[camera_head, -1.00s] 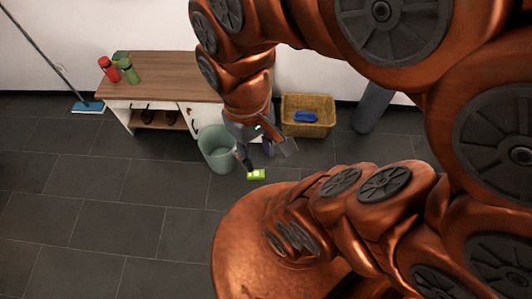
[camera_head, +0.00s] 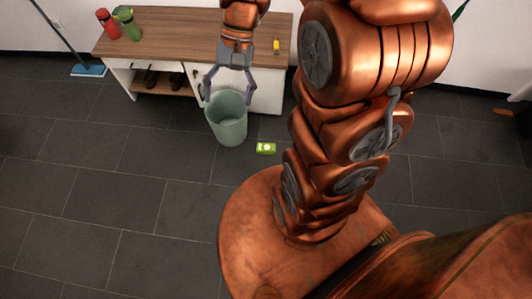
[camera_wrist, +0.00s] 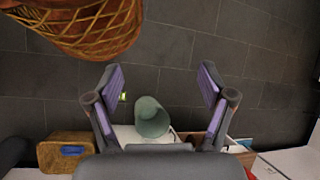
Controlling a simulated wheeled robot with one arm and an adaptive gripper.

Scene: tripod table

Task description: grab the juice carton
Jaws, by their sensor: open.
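The juice carton appears to be the small green box (camera_head: 266,148) with a pale mark, lying on the dark floor just right of the bin in the head view. In the wrist view a small green patch (camera_wrist: 123,97) beside the left finger seems to be the same box, partly hidden. My gripper (camera_head: 228,94) is open and empty, its fingers spread over the bin's rim in the picture, up and left of the box. Its two fingers also frame the wrist view (camera_wrist: 162,80), pointing toward the floor.
A grey-green bin (camera_head: 228,125) stands close to the box. Behind is a wood-topped cabinet (camera_head: 180,35) with red (camera_head: 107,24) and green (camera_head: 127,22) bottles and a small yellow object (camera_head: 277,45). Floor in front is clear.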

